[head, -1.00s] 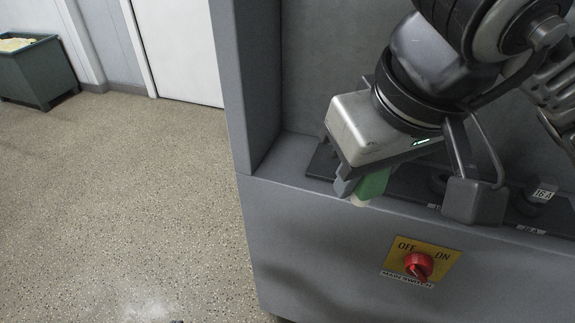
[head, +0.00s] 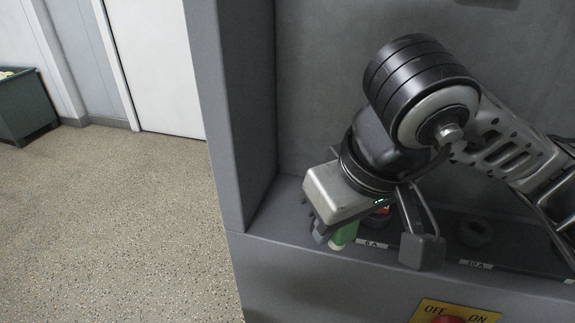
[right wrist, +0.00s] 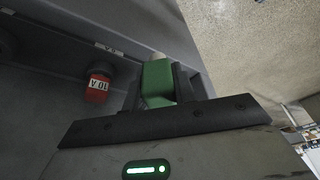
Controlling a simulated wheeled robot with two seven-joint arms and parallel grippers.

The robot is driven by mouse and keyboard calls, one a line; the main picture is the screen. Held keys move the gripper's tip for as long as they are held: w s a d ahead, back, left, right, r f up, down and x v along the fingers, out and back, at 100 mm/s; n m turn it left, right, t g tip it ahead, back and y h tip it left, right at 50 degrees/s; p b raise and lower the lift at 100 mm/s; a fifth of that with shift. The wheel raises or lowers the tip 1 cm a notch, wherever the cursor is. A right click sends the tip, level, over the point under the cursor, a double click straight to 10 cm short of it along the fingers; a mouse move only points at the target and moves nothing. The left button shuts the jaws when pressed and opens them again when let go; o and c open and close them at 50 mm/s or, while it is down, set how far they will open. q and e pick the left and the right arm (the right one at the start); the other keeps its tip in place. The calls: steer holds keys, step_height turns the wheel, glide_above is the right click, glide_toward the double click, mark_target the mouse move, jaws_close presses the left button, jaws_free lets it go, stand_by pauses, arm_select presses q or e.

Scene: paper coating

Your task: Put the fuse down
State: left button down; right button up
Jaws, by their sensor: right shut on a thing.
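A green fuse (head: 345,235) is held in my right gripper (head: 332,232) over the left end of the dark fuse strip in the head view. In the right wrist view the green fuse (right wrist: 157,83) stands between the fingers of my right gripper (right wrist: 155,95), which is shut on it. Its pale end points away from the gripper. Whether that end touches the strip I cannot tell. My left gripper is not in view.
A red fuse (right wrist: 98,88) marked 10 A sits beside the green one. The strip has white labels, one (head: 475,265) to the right, and a dark round socket (head: 475,232). A yellow switch plate (head: 455,312) is on the cabinet front. A grey-green bin (head: 25,105) stands far left.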

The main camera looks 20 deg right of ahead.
steer(key=w+r+p, duration=0.1)
steer(key=p, duration=0.5)
glide_toward(285, 200)
steer(key=shift+w+a+f, duration=0.25)
steer(key=shift+w+f, duration=0.2)
steer(key=shift+w, duration=0.2)
step_height(285, 200, down, 4)
steer(key=shift+r+p, duration=0.1)
steer(key=shift+p, duration=0.25)
steer(key=shift+w+f, duration=0.15)
steer(key=shift+f, duration=0.45)
steer(key=o, duration=1)
steer(key=shift+r, duration=0.1)
steer(key=shift+o, duration=0.3)
steer(key=shift+r+p, duration=0.3)
steer(key=shift+r, duration=0.15)
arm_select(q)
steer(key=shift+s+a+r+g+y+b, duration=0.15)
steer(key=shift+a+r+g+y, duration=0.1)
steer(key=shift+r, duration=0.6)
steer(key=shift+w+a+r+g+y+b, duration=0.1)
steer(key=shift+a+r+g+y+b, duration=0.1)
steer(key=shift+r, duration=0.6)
arm_select(e)
steer(key=v, duration=1.1)
steer(key=shift+r, duration=0.25)
